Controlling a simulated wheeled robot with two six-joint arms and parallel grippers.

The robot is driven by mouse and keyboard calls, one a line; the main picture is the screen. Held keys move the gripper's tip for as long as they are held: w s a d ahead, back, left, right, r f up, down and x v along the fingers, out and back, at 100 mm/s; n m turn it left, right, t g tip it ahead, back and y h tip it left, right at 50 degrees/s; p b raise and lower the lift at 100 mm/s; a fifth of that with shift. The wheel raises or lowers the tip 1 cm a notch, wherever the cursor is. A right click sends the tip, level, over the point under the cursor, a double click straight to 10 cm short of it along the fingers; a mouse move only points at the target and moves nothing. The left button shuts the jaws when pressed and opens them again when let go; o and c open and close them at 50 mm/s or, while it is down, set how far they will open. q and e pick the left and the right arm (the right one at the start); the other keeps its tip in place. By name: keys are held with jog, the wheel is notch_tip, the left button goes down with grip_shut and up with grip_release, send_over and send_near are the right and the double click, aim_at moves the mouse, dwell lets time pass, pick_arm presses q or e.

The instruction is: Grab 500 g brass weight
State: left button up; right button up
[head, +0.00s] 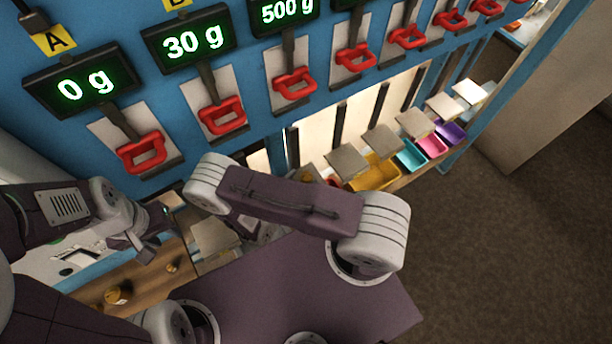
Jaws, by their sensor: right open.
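Two small brass-coloured weights lie on the wooden shelf at lower left: a larger one (117,293) and a smaller one (172,267). I cannot read a mass on either, so I cannot tell which, if any, is the 500 g weight. My left gripper (150,236) is above the shelf, up and to the left of the smaller weight. Its fingers are small and partly turned away, and I cannot tell its opening. My right arm crosses the middle of the view, and its gripper (247,226) is mostly hidden behind the arm link, open.
A blue panel holds a row of red handles (142,152) and displays reading 0 g (82,86), 30 g (188,42) and 500 g (287,10). Grey plates (347,161) and coloured trays, including a yellow one (375,176), line its base. Floor at right is clear.

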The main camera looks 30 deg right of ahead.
aim_at(310, 173)
jog(key=shift+w+d, duration=0.15)
jog(key=shift+w+d+p, duration=0.15)
jog(key=shift+d+p, duration=0.45)
jog(key=shift+d, duration=0.05)
jog(key=shift+w+d+p, duration=0.15)
jog(key=shift+d+p, duration=0.45)
jog(key=shift+x, duration=1.1)
jog(key=shift+w+f, duration=0.2)
jog(key=shift+f, duration=0.1)
jog(key=shift+s, duration=0.1)
jog(key=c, duration=1.1)
grip_shut()
